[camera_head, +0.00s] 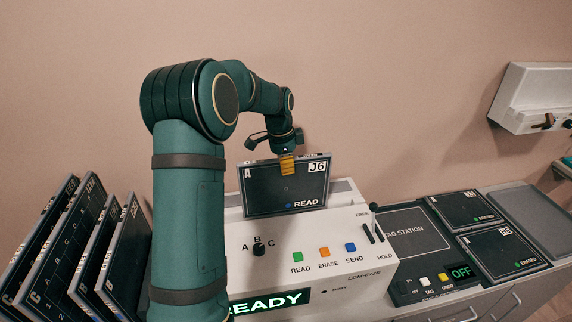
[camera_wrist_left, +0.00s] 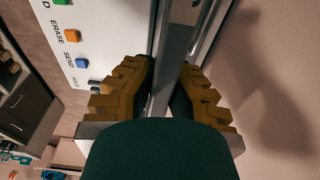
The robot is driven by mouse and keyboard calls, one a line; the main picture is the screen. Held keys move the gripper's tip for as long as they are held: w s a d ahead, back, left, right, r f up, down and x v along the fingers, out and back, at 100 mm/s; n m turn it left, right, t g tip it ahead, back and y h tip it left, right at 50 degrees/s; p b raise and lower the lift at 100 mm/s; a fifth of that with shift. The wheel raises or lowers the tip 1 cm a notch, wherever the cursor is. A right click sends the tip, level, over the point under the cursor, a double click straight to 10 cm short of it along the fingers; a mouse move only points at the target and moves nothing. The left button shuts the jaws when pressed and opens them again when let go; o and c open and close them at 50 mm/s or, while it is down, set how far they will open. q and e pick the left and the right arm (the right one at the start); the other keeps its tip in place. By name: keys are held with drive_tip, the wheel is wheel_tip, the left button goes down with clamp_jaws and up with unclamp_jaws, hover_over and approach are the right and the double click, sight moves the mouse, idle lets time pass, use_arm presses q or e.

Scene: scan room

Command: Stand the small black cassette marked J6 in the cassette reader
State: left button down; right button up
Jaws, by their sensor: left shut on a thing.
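The black cassette marked J6 (camera_head: 270,188) is upright, with an A at its upper left and a blue dot beside READ at its lower edge. My left gripper (camera_head: 287,165) is shut on its top edge from above. In the left wrist view the cassette shows edge-on (camera_wrist_left: 178,65) between the yellow finger pads. The white cassette reader (camera_head: 330,240) shows a READY display. The cassette's lower edge is at the reader's top behind the front panel; I cannot tell whether it is seated in the slot. My right gripper is not in view.
Several black cassettes lean in a row (camera_head: 45,235) at the left, partly behind my left arm. Right of the reader is the tag station (camera_head: 413,232), with two flat cassettes (camera_head: 503,252) marked ERASED beside it. The reader's front has coloured buttons (camera_head: 324,252) and a FREE/HOLD lever (camera_head: 374,208).

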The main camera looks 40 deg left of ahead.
use_arm(q)
drive_tip(key=shift+f+b, duration=3.05)
drive_tip(key=shift+f, duration=1.7)
drive_tip(key=shift+f, duration=0.15)
drive_tip(key=c, duration=1.1)
unclamp_jaws()
drive_tip(key=shift+o, duration=0.2)
drive_tip(key=r, duration=0.8)
drive_tip(key=s+a+r, duration=0.1)
drive_tip(key=r, duration=0.3)
